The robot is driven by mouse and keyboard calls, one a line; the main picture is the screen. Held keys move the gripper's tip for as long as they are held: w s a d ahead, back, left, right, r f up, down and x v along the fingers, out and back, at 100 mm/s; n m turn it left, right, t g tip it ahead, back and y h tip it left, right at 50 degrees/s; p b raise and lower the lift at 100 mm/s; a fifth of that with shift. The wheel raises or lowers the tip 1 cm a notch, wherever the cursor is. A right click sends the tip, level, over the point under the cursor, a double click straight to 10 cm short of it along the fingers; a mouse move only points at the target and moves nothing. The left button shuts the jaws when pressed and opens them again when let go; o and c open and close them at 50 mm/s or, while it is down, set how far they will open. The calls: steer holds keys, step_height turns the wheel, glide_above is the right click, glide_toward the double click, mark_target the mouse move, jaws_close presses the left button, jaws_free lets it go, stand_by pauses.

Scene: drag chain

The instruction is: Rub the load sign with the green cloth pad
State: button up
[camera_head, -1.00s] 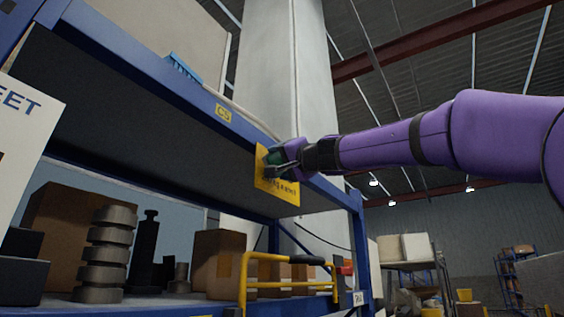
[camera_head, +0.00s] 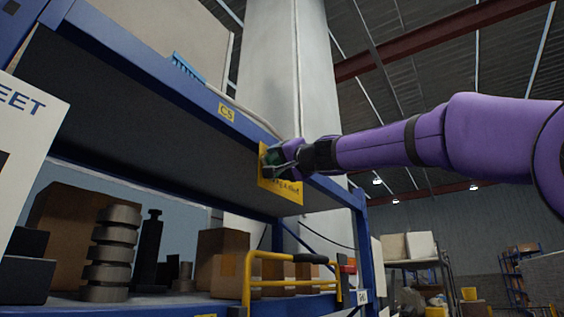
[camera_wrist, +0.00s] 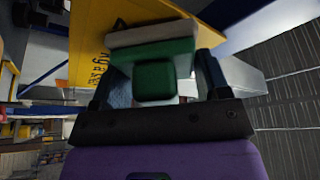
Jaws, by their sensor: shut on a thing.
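The load sign (camera_head: 287,189) is a yellow plate with dark lettering, hanging at the blue shelf beam. It also shows in the wrist view (camera_wrist: 88,48), where part of its lettering is covered. My gripper (camera_head: 276,158) is at the sign's upper part, shut on the green cloth pad (camera_wrist: 153,80). The pad has a green block as its grip and a pale layer on its far side. In the wrist view the pale layer lies against or very close to the sign's face; I cannot tell whether it touches.
The blue beam (camera_head: 160,72) with a small yellow tag (camera_head: 226,112) runs along the upper shelf. The space right of the sign, under my arm, is open.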

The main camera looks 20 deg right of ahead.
steer(key=shift+w+a, duration=0.15)
steer(key=shift+w, duration=0.1)
steer(key=w+d, duration=0.2)
steer(key=d, duration=0.1)
steer(key=shift+w, duration=0.2)
stand_by(0.5)
steer(key=shift+s+a, duration=0.55)
steer(key=shift+a, duration=0.3)
steer(key=shift+s+a, duration=0.55)
steer(key=shift+a, duration=0.25)
